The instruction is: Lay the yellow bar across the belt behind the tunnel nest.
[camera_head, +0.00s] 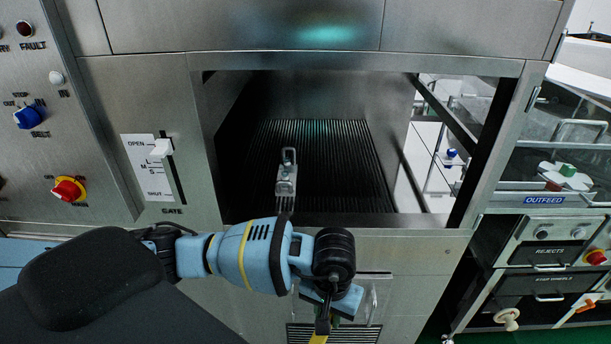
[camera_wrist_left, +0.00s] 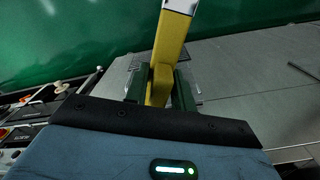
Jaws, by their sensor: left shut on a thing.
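My left gripper (camera_head: 322,312) hangs low in front of the washer, below its opening. It is shut on the yellow bar (camera_wrist_left: 166,62). In the left wrist view the bar stands between two dark green fingers (camera_wrist_left: 160,90), with a pale end at the top. In the head view only a bit of the bar (camera_head: 318,339) shows at the bottom edge. The black ribbed belt (camera_head: 340,160) lies inside the opening. A small grey metal piece with holes (camera_head: 286,178) stands at the belt's near part; I cannot tell whether it is the tunnel nest. My right gripper is out of view.
A steel frame surrounds the opening, with a front sill (camera_head: 390,221) between my gripper and the belt. The gate lever (camera_head: 160,149) is up near OPEN. The outfeed tray (camera_head: 560,190) is at the right. The belt's far part looks bare.

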